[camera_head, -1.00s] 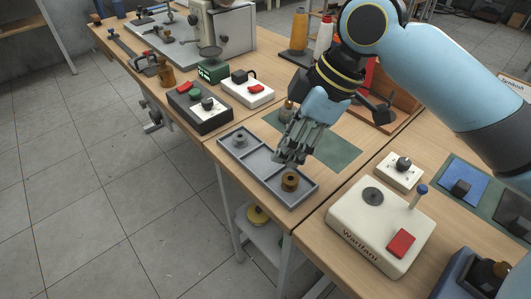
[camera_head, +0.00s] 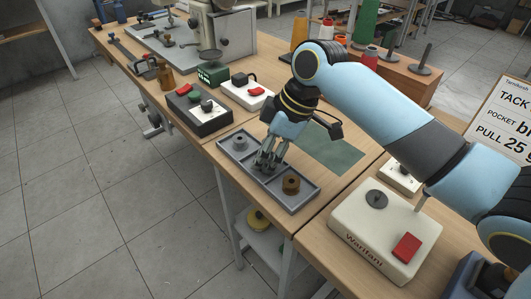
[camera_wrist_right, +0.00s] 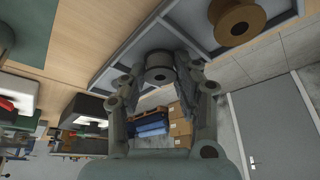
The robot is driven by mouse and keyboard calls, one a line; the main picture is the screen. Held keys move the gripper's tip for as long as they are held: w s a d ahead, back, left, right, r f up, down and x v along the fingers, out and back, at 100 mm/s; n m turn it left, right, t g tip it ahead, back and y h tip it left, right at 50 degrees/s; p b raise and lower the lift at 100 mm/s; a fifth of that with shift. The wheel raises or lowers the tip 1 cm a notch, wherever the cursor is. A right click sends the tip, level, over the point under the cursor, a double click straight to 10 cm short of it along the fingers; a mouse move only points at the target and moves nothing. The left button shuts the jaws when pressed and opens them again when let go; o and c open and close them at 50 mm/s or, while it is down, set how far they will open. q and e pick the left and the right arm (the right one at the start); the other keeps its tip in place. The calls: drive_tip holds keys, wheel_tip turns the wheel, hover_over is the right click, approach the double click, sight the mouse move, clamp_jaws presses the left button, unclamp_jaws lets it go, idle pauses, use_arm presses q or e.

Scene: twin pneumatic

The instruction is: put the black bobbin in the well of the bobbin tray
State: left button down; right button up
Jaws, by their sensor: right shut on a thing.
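The grey bobbin tray (camera_head: 287,207) lies at the front edge of the table in the head view. A grey bobbin (camera_head: 239,143) stands in its left part and a brown bobbin (camera_head: 291,184) in its right part. My right gripper (camera_head: 266,167) points down over the middle of the tray, between those two. In the right wrist view its fingers are shut on a dark spool, the black bobbin (camera_wrist_right: 159,72). The fingers hide it in the head view. I cannot tell whether it touches the tray floor. My left gripper is out of view.
A green mat (camera_head: 335,150) lies behind the tray, mostly bare. A black box with knobs (camera_head: 197,112) stands to the left, and a cream device with a red button (camera_head: 385,230) to the right. The brown bobbin also shows in the wrist view (camera_wrist_right: 237,18).

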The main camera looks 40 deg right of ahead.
drive_tip(key=o, duration=0.7)
drive_tip(key=shift+f, duration=0.1)
drive_tip(key=p+v, duration=0.2)
drive_tip(key=v, duration=1)
drive_tip(key=shift+a, duration=0.1)
